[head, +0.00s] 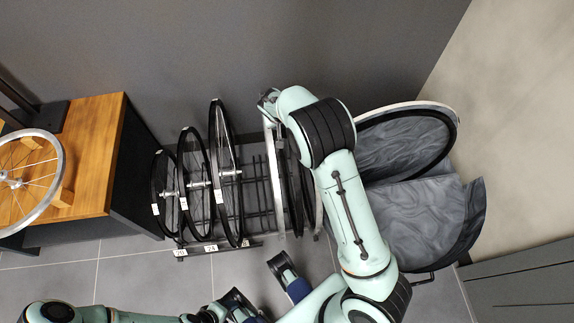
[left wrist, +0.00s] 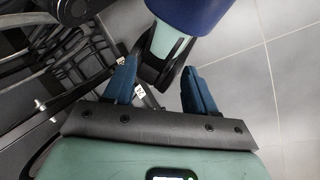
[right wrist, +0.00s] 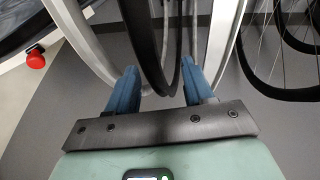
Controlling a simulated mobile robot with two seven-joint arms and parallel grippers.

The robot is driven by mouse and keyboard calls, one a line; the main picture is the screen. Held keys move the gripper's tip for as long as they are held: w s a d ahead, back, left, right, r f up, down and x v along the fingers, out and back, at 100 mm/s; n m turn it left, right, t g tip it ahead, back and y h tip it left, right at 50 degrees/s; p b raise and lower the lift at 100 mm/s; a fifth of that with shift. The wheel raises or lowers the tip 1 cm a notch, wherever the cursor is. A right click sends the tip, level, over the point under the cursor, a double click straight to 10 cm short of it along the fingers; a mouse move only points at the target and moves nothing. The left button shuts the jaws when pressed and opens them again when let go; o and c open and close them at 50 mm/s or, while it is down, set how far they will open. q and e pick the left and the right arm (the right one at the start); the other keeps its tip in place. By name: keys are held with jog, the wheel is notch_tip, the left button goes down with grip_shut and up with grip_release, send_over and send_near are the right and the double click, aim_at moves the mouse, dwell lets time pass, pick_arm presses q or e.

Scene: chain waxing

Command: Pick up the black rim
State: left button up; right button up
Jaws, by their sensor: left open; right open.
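The black rim (right wrist: 150,45) stands upright between the spread fingers of my right gripper (right wrist: 158,85) in the right wrist view. The gripper is open and not clamped on it. In the head view the black rim (head: 294,195) stands in the wheel rack (head: 262,190), partly covered by my right arm. My right gripper is mostly hidden there. My left gripper (head: 212,306) is low at the bottom of the head view, in front of the rack. In the left wrist view my left gripper (left wrist: 161,78) is open and empty.
Silver rims (right wrist: 82,35) stand close beside the black rim. Several spoked wheels (head: 213,175) fill the rack's left side. A wooden-topped cabinet (head: 90,150) with a wheel is at left. Grey round bags (head: 425,220) lean at right. Tiled floor (head: 130,275) is clear in front.

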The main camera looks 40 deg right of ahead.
jog(key=x, duration=0.4)
jog(key=shift+s+d+f+b, duration=0.1)
jog(key=shift+s+d+b, duration=0.1)
jog(key=shift+s+b, duration=0.2)
jog(key=shift+w+d+f, duration=0.1)
jog(key=shift+w+f, duration=0.1)
jog(key=shift+f, duration=0.15)
grip_shut()
jog(key=shift+r, duration=0.1)
dwell(0.6)
